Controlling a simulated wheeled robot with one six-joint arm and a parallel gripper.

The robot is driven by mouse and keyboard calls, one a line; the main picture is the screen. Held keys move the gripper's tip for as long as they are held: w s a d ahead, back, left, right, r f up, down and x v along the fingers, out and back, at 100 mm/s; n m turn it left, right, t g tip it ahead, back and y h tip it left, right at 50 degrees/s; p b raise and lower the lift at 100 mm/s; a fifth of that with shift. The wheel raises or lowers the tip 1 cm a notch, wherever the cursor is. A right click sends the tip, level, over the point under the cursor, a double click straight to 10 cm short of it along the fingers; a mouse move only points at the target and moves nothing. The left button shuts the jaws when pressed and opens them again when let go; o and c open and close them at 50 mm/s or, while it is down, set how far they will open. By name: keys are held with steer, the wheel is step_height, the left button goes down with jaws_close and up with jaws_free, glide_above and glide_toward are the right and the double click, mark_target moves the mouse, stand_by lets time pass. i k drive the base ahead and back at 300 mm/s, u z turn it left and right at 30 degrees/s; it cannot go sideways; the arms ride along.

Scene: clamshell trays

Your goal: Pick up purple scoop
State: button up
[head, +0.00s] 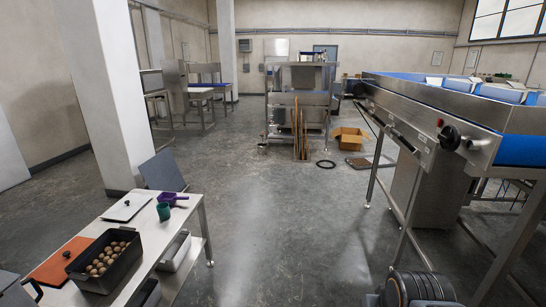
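The purple scoop (173,198) lies near the far right end of the metal table (180,232) at the lower left of the head view. It is just behind a green cup (163,211) and to the right of a white board (128,206). I cannot tell from this view whether the scoop touches the cup. My gripper does not show in this view, so its opening and any hold are not visible.
A black tub (124,268) of round brown items and an orange board (62,261) are nearer on the table. Grey bins sit below. A conveyor (440,120) stands at the right, a metal bench (298,105) further back. The middle floor is clear.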

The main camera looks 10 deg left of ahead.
mark_target(171, 198)
steer(key=u, duration=0.15)
steer(key=i, duration=2.15)
steer(key=u, duration=1.2)
steer(key=i, duration=1.45)
steer(key=u, duration=1.35)
steer(key=i, duration=0.4)
steer(key=u, duration=0.1)
